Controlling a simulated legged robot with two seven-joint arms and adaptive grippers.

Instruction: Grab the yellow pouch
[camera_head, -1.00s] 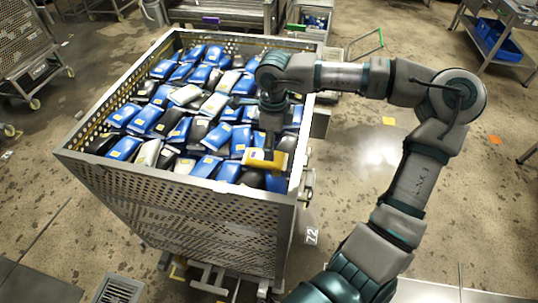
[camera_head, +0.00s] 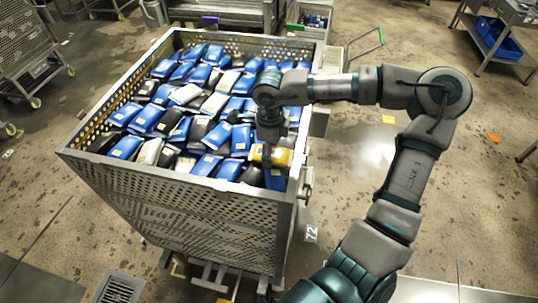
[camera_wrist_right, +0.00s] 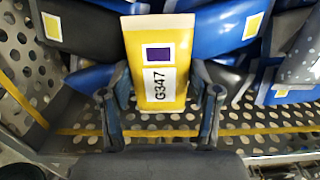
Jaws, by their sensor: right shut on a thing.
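The yellow pouch (camera_head: 283,157) is at the near right corner of the crate, among blue and dark pouches. In the right wrist view the yellow pouch (camera_wrist_right: 160,60) shows its face with a purple square and a white label reading G347. My right gripper (camera_head: 266,153) reaches down into the crate beside it in the head view, its fingertips partly hidden. In the wrist view my right gripper (camera_wrist_right: 163,88) has one finger on each side of the pouch's near end and is shut on it. My left gripper is out of view.
The perforated metal crate (camera_head: 190,205) is full of blue, black and grey pouches. Its near and right walls stand close to my right gripper. A blue pouch (camera_wrist_right: 223,25) and a dark pouch (camera_wrist_right: 80,28) lie against the yellow one. Open floor (camera_head: 365,170) lies right of the crate.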

